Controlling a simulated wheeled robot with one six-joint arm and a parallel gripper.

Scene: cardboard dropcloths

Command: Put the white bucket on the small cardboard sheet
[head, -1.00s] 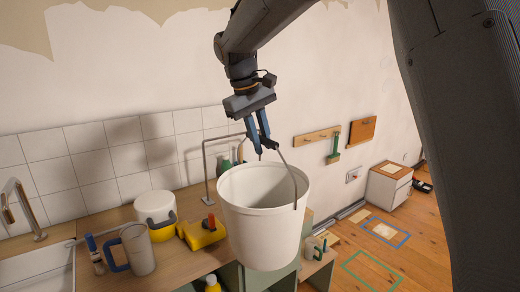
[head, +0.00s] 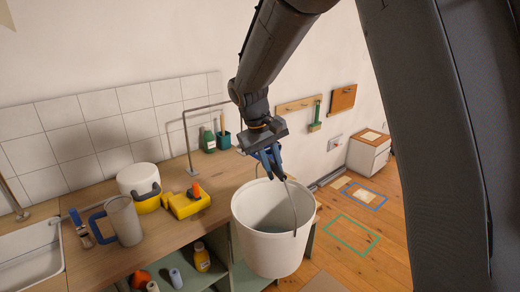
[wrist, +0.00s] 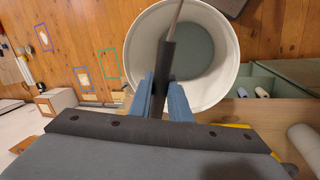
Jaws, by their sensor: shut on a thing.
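The white bucket (head: 262,235) hangs from its thin handle, roughly upright, in front of the counter's right end. My gripper (head: 272,166) is shut on the handle above the rim. In the wrist view the bucket (wrist: 228,55) opens below my gripper (wrist: 163,80), with a grey-blue bottom inside. A small pale cardboard sheet (head: 361,195) lies on the floor inside a blue tape outline, right of and beyond the bucket. I cannot tell for certain which is the small sheet meant.
An empty green outline (head: 352,236) marks the floor. A brown sheet (head: 322,283) lies at the bottom edge.

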